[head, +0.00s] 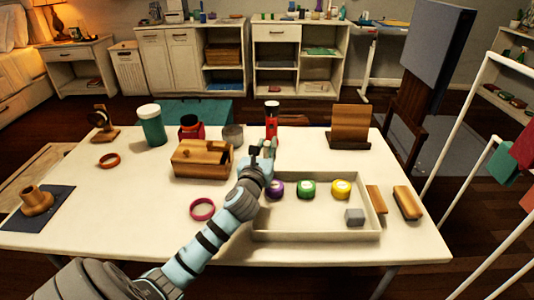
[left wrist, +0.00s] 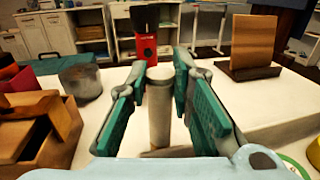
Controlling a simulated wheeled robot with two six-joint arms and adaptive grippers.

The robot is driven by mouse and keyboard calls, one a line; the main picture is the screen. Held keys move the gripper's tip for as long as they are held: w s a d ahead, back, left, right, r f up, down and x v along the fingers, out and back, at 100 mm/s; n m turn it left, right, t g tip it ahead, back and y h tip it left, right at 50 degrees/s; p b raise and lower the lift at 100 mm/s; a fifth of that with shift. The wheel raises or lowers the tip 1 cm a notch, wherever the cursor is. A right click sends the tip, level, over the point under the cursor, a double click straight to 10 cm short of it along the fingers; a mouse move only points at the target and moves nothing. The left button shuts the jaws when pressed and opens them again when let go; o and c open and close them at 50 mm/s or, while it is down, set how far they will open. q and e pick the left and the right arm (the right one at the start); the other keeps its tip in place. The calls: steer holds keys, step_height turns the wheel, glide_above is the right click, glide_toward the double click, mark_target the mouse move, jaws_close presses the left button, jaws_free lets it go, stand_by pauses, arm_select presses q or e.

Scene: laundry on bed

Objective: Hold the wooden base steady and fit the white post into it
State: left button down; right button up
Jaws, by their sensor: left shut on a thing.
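The white post (left wrist: 159,112) stands upright between the two green-padded fingers of my left gripper (left wrist: 158,95) in the left wrist view. In the head view my left gripper (head: 264,151) is shut on it near the back middle of the table, and little of the post shows there. A round wooden base (head: 37,200) with a raised socket sits on a dark blue mat (head: 55,219) at the table's left end, far from the left gripper. My right gripper is not in view.
A wooden box (head: 190,160) is left of my gripper, and a red-and-black canister (head: 271,122) stands behind it. A white tray (head: 315,236) holds colored rolls and a grey block (head: 355,216). A red ring (head: 203,209) lies between box and tray; the front left table is clear.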

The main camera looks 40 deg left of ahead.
arm_select(q)
step_height(320, 180, up, 10)
steer(key=p, duration=0.5)
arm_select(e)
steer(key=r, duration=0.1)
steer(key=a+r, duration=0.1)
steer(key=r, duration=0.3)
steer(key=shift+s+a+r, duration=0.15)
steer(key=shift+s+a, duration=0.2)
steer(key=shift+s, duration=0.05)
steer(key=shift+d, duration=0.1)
